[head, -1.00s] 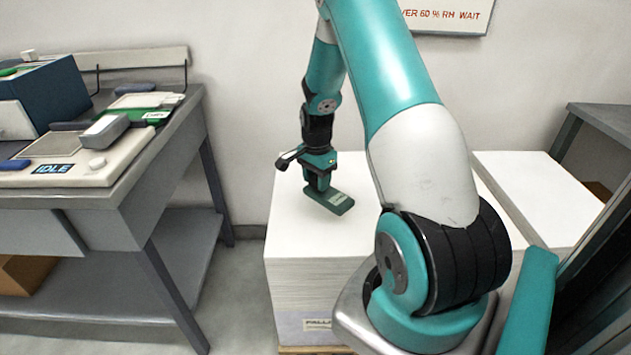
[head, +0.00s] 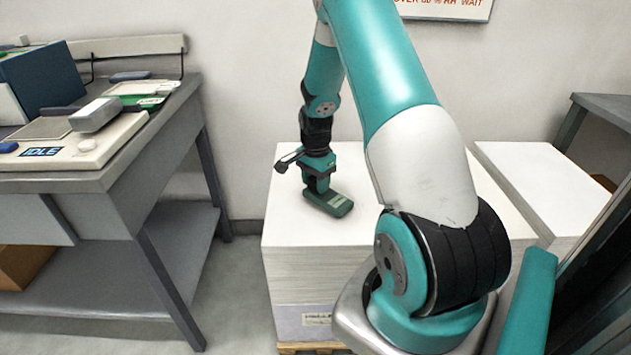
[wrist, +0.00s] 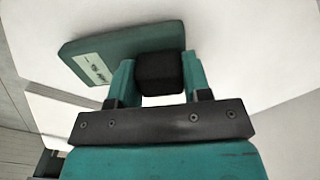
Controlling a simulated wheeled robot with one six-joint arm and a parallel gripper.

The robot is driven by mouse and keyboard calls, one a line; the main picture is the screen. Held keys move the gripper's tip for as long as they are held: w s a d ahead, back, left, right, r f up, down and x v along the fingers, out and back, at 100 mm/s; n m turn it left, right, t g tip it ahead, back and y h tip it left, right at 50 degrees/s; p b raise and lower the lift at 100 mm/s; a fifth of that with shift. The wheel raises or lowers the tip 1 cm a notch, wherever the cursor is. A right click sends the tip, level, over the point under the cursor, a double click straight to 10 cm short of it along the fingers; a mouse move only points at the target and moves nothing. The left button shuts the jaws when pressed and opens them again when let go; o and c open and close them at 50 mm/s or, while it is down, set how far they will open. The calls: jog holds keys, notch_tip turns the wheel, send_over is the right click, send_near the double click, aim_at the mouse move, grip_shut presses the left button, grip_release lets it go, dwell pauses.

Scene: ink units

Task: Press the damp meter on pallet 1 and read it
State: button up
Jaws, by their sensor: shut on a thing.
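The damp meter is a green, flat, rounded block (head: 332,203) on top of the white paper stack of pallet 1 (head: 290,225). It also shows in the wrist view (wrist: 95,60), with a pale display bearing small dark marks too blurred to read. My gripper (head: 318,186) points down at the meter's back end. In the wrist view my gripper (wrist: 160,78) is shut on a black block-shaped part (wrist: 160,72) at the meter's end. The meter looks flat on the paper; whether it presses firmly I cannot tell.
A grey bench (head: 150,165) at left holds a device reading IDLE (head: 42,152). A second white stack (head: 545,190) stands at right beside a dark table (head: 600,115). A sign (head: 445,8) hangs on the wall. Floor shows between bench and pallet.

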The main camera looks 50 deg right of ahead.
jog(key=shift+f, duration=0.55)
dwell(1.7)
jog(key=shift+r, duration=0.15)
notch_tip(320, 180, up, 7)
jog(key=p, duration=0.6)
dwell(1.2)
